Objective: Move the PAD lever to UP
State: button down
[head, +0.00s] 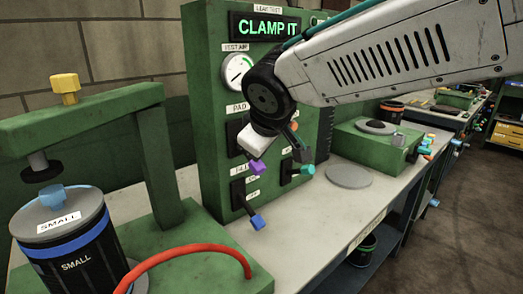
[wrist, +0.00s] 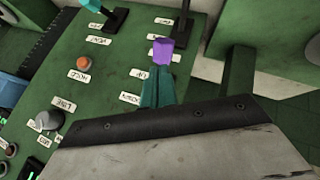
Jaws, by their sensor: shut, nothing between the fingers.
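The green panel (head: 215,70) carries a PAD label (head: 237,107). A purple-knobbed lever (head: 258,168) sticks out below that label and appears to be the PAD lever; its slot is partly hidden by my wrist. In the wrist view the purple knob (wrist: 162,48) stands just beyond the tips of my gripper (wrist: 157,88), whose teal fingers are together and empty. I cannot tell whether they touch the lever. In the head view the fingers are not clear behind the white end of my arm.
A blue-knobbed lever (head: 257,221) sits below, and a teal-knobbed lever (head: 307,170) to the right. An orange button (wrist: 83,62) and a grey knob (wrist: 50,120) are on the panel. A green clamp stand (head: 160,150) holds a can (head: 70,245) at left.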

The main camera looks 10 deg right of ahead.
jog(key=s+r, duration=0.4)
jog(key=s, duration=0.8)
jog(key=shift+d+r, duration=0.15)
jog(key=shift+d, duration=0.2)
jog(key=s+d+f+m+g, duration=0.6)
jog(key=s+d+f+m, duration=0.2)
jog(key=s+d+f, duration=0.3)
jog(key=shift+s+d+f+g, duration=0.35)
jog(key=shift+s+d, duration=0.4)
jog(key=shift+s, duration=0.4)
